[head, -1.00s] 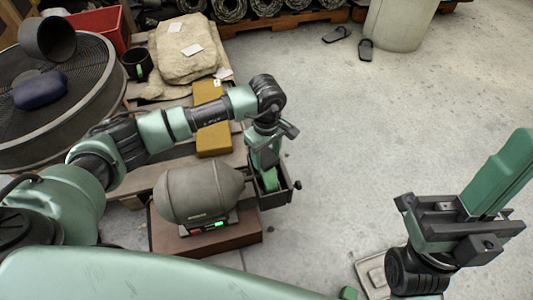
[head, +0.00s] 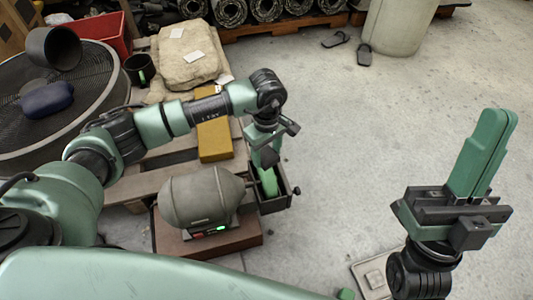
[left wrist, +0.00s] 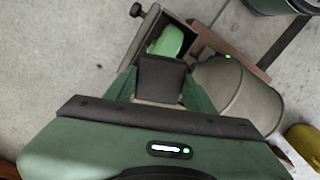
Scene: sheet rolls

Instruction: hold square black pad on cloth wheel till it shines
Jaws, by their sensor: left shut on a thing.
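The square black pad (left wrist: 162,78) is between the fingers of my left gripper (left wrist: 160,98), which is shut on it; it also shows in the head view (head: 268,157). The cloth wheel (head: 269,181) looks green and rounded and sits in a dark open box beside the grey motor (head: 202,194). In the left wrist view the wheel (left wrist: 170,40) shows just beyond the pad. The pad overlaps the wheel's edge in view; I cannot tell whether they touch. My right gripper (head: 496,116) points up, shut and empty, far to the right.
The motor stands on a brown base (head: 235,236) with a green light lit. A yellow block (head: 214,138), stone-like sacks (head: 185,55) and a round mesh tub (head: 95,105) lie behind and left. The concrete floor is clear in the middle.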

